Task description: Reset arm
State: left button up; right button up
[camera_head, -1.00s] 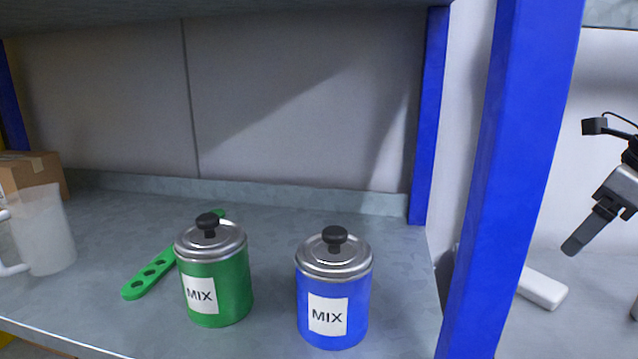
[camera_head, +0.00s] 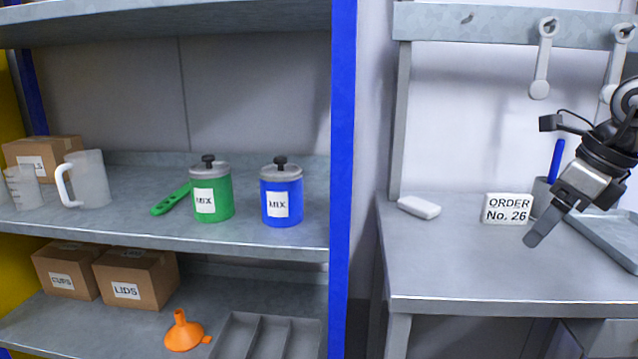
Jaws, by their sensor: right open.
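My right gripper (camera_head: 536,236) hangs in the air at the right of the head view, over the grey workbench (camera_head: 450,262). It points down and to the left, and nothing shows in it. Its jaws are seen edge-on, with one dark finger clear. My left gripper is out of view. A green canister labelled MIX (camera_head: 222,203) and a blue canister labelled MIX (camera_head: 282,203) stand upright with lids on the middle shelf (camera_head: 130,226), far from the gripper.
A blue post (camera_head: 342,160) separates shelf and bench. An order sign (camera_head: 506,208), a white block (camera_head: 419,207) and a tray (camera_head: 612,232) are on the bench.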

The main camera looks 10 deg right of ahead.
jog(key=a+f+m+t+y+p, duration=0.1)
jog(key=a+f+m+y, duration=0.2)
jog(key=a+y, duration=0.55)
jog(key=a+f+m+t+y+p, duration=0.1)
jog(key=a+f+m+t+y, duration=0.15)
jog(key=a, duration=1.05)
jog(key=a+f+m+t+y+p, duration=0.15)
jog(key=a+m+y, duration=0.35)
jog(key=a, duration=0.6)
notch_tip(320, 180, down, 10)
jog(key=s+d+m+t+h, duration=0.1)
jog(key=d+m+t+h, duration=0.2)
jog(key=m+t+h, duration=1.1)
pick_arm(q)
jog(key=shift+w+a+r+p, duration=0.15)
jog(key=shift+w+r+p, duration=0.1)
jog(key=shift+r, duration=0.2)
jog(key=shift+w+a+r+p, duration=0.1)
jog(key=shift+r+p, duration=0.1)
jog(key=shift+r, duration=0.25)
pick_arm(e)
jog(key=s+f+m+g, duration=1.2)
jog(key=f+m, duration=0.2)
jog(key=m, duration=0.1)
jog(key=shift+d+f, duration=0.25)
jog(key=shift+d, duration=0.15)
